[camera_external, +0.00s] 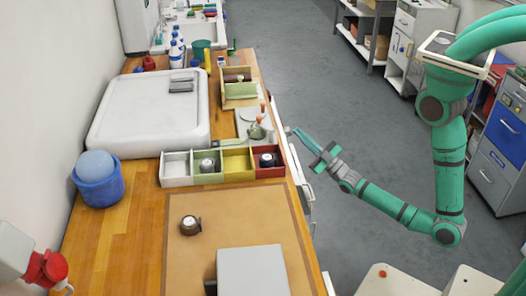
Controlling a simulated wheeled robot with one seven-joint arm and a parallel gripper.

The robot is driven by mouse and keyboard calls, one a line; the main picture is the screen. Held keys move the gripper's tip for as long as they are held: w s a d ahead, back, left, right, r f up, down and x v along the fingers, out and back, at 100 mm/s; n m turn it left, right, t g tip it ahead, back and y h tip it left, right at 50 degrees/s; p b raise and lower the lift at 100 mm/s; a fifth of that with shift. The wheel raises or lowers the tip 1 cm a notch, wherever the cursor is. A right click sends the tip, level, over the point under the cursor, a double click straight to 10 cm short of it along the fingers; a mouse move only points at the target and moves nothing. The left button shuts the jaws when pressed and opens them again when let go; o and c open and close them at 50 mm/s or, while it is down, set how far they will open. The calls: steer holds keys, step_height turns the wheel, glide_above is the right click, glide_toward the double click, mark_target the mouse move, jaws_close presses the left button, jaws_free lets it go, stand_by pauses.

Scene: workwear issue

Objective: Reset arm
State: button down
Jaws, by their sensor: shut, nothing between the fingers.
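My arm is green with grey joints and stands at the right of the outside view, bent at its elbow. My gripper (297,134) hangs over the grey floor, just right of the counter's front edge. Its fingers point up and left, toward the counter. The fingers are shut with nothing between them, and the gripper appears apart from the counter and its objects.
A wooden counter (110,237) runs along the left. A compartment tray (176,169) with dark round items, a white bin lid (150,112), a blue tub (99,187) and a grey box (253,272) are on it. The floor (290,60) behind is open; cabinets (500,135) stand right.

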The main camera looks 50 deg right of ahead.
steer(key=s+d+f+m+g, duration=0.2)
steer(key=s+f+g, duration=0.1)
steer(key=s, duration=0.5)
steer(key=s+d+f+m+g+h, duration=0.1)
steer(key=s+d+f+m+g, duration=0.1)
steer(key=s, duration=0.7)
steer(key=s+d+f+m+g, duration=0.1)
steer(key=s+f+m+g, duration=0.3)
steer(key=s, duration=0.5)
steer(key=shift+s+d+f+h, duration=0.2)
steer(key=shift+d+h, duration=0.1)
steer(key=shift+d, duration=0.1)
